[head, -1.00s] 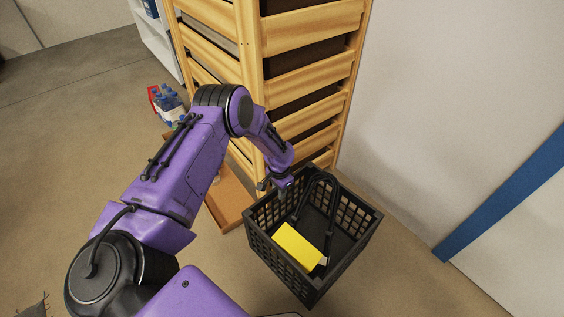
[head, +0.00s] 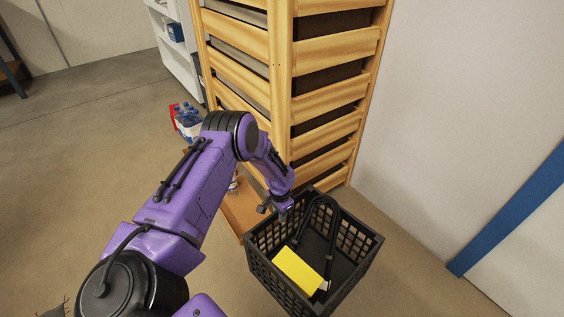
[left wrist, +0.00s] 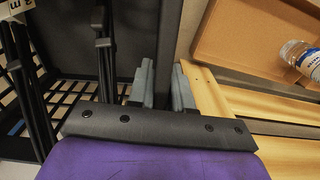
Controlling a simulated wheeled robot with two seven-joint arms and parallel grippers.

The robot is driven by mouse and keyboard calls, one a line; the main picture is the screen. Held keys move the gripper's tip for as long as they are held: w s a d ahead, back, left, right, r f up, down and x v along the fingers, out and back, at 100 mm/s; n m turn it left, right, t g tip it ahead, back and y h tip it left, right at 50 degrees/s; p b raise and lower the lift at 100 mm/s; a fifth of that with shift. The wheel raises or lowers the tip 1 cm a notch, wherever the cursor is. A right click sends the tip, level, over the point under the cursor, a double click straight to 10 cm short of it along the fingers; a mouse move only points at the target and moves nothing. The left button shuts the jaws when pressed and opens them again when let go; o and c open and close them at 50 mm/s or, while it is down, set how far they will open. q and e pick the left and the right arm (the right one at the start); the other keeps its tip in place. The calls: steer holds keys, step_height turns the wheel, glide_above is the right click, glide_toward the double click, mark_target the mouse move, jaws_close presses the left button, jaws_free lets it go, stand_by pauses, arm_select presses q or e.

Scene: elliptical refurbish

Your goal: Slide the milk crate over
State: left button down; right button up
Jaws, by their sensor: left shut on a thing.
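The milk crate (head: 349,266) is black with grid walls and stands on the floor in the head view, near the wooden drawer rack. Inside it lie a yellow box (head: 298,269) and a black looped cable or handle (head: 331,215). My left gripper (head: 281,209) is at the crate's back-left rim. In the left wrist view the gripper (left wrist: 164,88) is shut on the crate's dark wall (left wrist: 170,40), one finger on each side. The crate's grid side (left wrist: 75,95) shows at the left there. My right gripper is not in view.
A tall wooden drawer rack (head: 325,90) stands directly behind the crate. A brown tray (head: 240,207) lies left of it, with a bottle (left wrist: 300,58) on it. Several blue-capped bottles (head: 187,117) stand farther back. A white wall (head: 450,120) bounds the right.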

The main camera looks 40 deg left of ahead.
arm_select(q)
steer(key=shift+s+a, duration=0.2)
steer(key=shift+s, duration=0.25)
steer(key=shift+s+p, duration=0.4)
steer(key=shift+s, duration=0.15)
steer(key=c, duration=0.9)
jaws_free()
steer(key=shift+w, duration=0.1)
steer(key=shift+c, duration=0.2)
step_height(320, 180, up, 10)
steer(key=p, duration=0.4)
steer(key=shift+r, duration=0.25)
